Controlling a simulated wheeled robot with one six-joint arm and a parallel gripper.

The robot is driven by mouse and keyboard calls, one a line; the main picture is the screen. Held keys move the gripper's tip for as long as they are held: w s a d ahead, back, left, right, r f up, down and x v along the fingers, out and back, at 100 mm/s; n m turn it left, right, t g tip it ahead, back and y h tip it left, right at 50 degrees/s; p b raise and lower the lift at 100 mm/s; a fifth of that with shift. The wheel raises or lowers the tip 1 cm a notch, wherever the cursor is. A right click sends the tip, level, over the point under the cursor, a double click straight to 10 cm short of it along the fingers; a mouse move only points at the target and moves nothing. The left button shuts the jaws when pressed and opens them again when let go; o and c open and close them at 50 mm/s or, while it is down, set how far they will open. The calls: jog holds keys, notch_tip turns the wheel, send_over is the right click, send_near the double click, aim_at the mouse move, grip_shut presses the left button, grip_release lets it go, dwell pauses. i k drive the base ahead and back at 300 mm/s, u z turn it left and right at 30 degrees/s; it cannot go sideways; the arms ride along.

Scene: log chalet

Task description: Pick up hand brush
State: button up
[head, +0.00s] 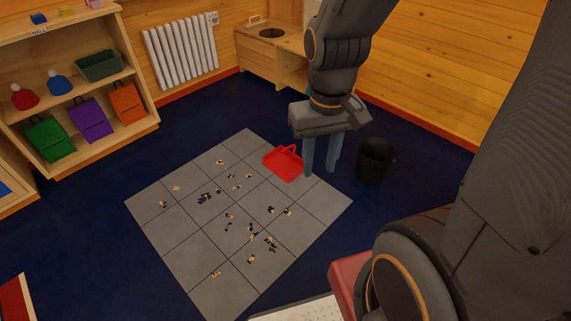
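I see no hand brush in the head view; my arm and gripper may hide it. A red dustpan (284,164) lies on the grey tiled floor patch (180,235), near its far right edge. My gripper (320,168) points down just right of the dustpan. Its two fingers stand apart with a gap between them, and I see nothing held there. Whether the fingertips touch the floor cannot be told.
Dark and pale crumbs (205,197) are scattered on the tiles. A black bin (375,160) stands right of my gripper. A wooden shelf (140,128) with bags and hats is at left, a radiator (181,52) and wooden bench (258,50) behind. Blue floor lies clear between.

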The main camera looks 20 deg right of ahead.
aim_at(258, 24)
jog(key=k, duration=0.3)
jog(key=u, duration=0.3)
jog(key=i, duration=2.2)
jog(key=u, duration=0.45)
jog(key=i, duration=1.45)
jog(key=z, duration=0.7)
jog(key=i, duration=1.3)
jog(key=z, duration=0.8)
jog(key=i, duration=2.15)
jog(key=z, duration=0.1)
